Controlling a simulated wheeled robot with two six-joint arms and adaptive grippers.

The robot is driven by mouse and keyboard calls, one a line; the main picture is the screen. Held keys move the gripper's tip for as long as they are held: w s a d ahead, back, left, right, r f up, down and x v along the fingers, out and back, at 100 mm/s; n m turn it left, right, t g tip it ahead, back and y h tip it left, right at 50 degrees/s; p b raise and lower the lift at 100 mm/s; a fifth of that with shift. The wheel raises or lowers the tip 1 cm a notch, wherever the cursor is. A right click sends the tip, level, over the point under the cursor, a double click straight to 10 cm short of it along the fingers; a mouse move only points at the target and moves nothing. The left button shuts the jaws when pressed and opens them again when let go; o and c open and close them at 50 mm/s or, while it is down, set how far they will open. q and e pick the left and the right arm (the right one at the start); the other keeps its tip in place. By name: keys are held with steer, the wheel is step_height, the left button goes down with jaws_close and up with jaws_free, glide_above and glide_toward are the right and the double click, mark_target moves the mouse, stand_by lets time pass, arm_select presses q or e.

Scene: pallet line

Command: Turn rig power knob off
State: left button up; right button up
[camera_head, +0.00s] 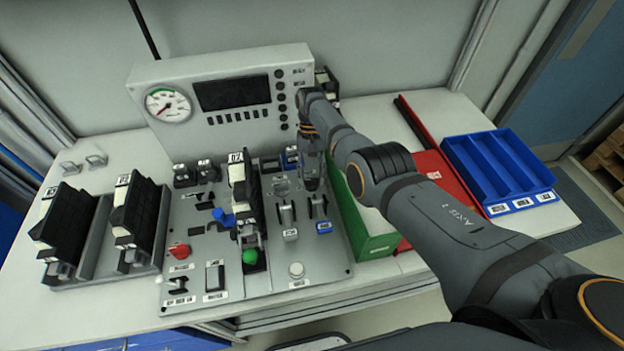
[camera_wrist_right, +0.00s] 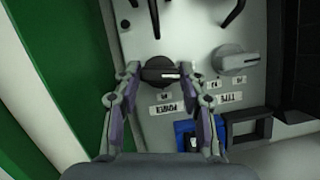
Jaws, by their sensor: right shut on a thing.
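The power knob (camera_wrist_right: 155,70) is a dark round knob with a white pointer mark, and it sits above an upside-down POWER label (camera_wrist_right: 166,106) in the right wrist view. My right gripper (camera_wrist_right: 160,77) is shut on it, with one finger on each side. The white mark points toward the right of that view. In the head view my right gripper (camera_head: 312,178) reaches down onto the back right of the grey rig panel (camera_head: 335,270), and the knob is hidden behind it. My left gripper is not in view.
A grey tilt knob (camera_wrist_right: 235,60) stands beside the power knob. A green box (camera_head: 370,243) stands close to the gripper on the right. A blue tray (camera_head: 497,170) lies farther right. A gauge housing (camera_head: 225,95) stands behind the panel.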

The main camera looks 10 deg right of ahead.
steer(key=shift+n+h+b, duration=0.4)
steer(key=shift+n+b, duration=0.1)
steer(key=shift+n, duration=0.5)
steer(key=shift+r, duration=0.1)
steer(key=o, duration=1.1)
steer(key=shift+o, duration=0.2)
